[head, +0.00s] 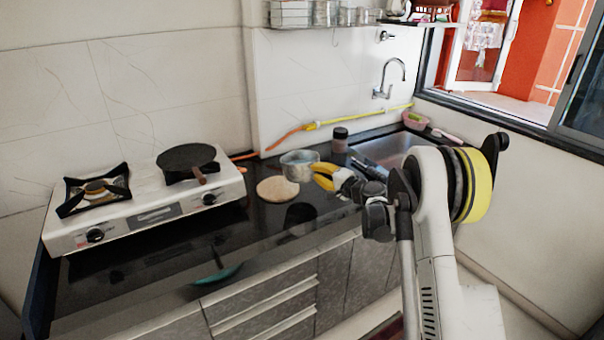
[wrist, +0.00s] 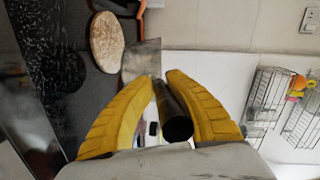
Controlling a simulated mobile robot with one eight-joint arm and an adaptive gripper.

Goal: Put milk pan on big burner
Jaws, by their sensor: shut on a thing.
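The milk pan (head: 299,165) is a small silvery metal pan, in the head view just left of my gripper (head: 325,178). In the wrist view its metal body (wrist: 141,58) lies beyond the yellow fingers of my gripper (wrist: 172,80), with its dark handle (wrist: 173,112) between them. My gripper is shut on the pan, at the handle. I cannot tell whether the pan touches the counter. The white two-burner stove (head: 145,211) stands at left. Its left burner (head: 95,190) is bare; the right one lies under a dark flat pan (head: 187,158).
A round tan board (head: 277,189) lies on the black counter between pan and stove. A dark-lidded jar (head: 340,140) and the sink (head: 388,149) are behind my gripper. A yellow-orange hose (head: 310,127) runs along the wall. A teal ladle (head: 218,271) lies near the front edge.

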